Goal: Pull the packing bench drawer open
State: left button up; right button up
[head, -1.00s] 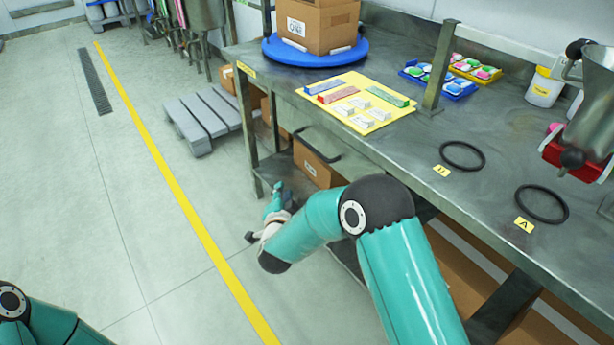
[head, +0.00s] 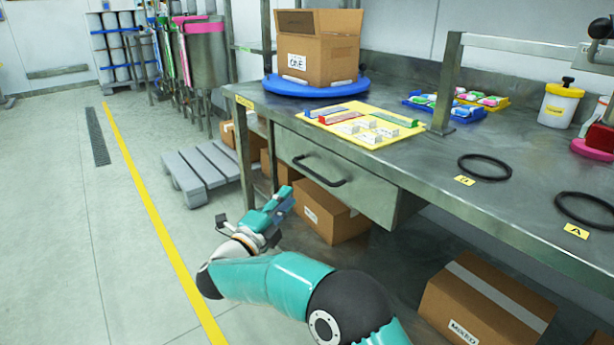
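The packing bench (head: 452,172) has a grey metal drawer (head: 360,192) under its top at the left end. Its front looks flush below the bench edge, so the drawer appears closed. A dark bar handle (head: 318,172) runs across the front. My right gripper (head: 286,200) is in front of the drawer, lower than the handle and left of it, apart from it. It points up toward the bench and holds nothing that I can see. Its fingers overlap from this angle, so their gap is unclear. My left gripper is not in view.
Cardboard boxes (head: 482,306) stand under the bench, one below the drawer. On top are a yellow board (head: 380,138), a carton (head: 318,48) on a blue turntable (head: 290,88) and black rings (head: 485,167). A grey pallet (head: 205,168) lies left; floor before the drawer is clear.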

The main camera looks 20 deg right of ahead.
aim_at(309, 172)
jog(key=b+x, duration=0.1)
jog(key=x, duration=1)
jog(key=shift+w+d, duration=0.15)
jog(key=shift+d, duration=0.1)
grip_shut()
